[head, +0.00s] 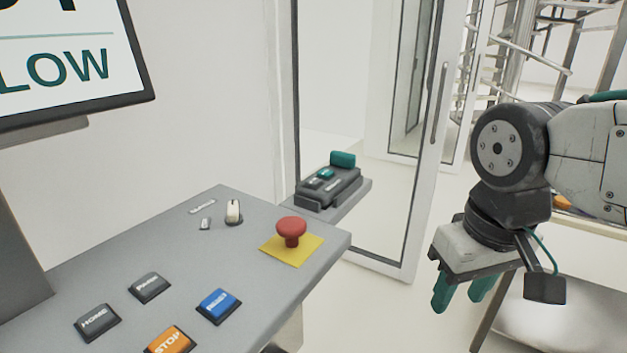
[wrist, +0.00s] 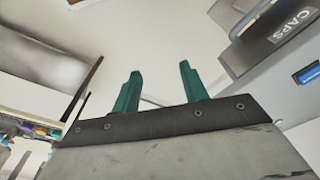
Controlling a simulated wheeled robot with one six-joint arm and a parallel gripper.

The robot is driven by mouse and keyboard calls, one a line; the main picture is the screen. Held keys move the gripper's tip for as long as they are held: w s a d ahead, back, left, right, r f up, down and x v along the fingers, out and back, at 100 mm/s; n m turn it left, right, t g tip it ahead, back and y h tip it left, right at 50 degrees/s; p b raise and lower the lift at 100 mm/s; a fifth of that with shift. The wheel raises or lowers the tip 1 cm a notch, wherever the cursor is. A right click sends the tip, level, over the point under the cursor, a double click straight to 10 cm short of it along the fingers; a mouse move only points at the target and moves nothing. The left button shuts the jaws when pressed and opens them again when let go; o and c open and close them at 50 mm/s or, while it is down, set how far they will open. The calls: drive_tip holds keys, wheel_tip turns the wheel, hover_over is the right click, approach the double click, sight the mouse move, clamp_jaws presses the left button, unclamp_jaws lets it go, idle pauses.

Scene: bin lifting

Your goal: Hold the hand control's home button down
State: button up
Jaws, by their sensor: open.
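The hand control (head: 330,187) is a dark unit with small buttons and a teal part at its far end. It lies on a grey shelf (head: 345,208) beyond the console. A teal button (head: 326,174) shows on it, but its labels are too small to read, so I cannot tell which one is home. My gripper (head: 461,296) is to the right of the hand control and apart from it, pointing down. Its two teal fingers are open and empty; they also show in the wrist view (wrist: 159,74). The hand control is not identifiable in the wrist view.
A grey console (head: 150,245) stands in front left, with a red mushroom button (head: 291,229), a blue key (head: 218,304), an orange STOP key (head: 169,341) and its own HOME key (head: 97,322). A screen (head: 70,60) hangs above. A glazed door (head: 410,200) stands behind the shelf.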

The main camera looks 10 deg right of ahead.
clamp_jaws()
idle(1.7)
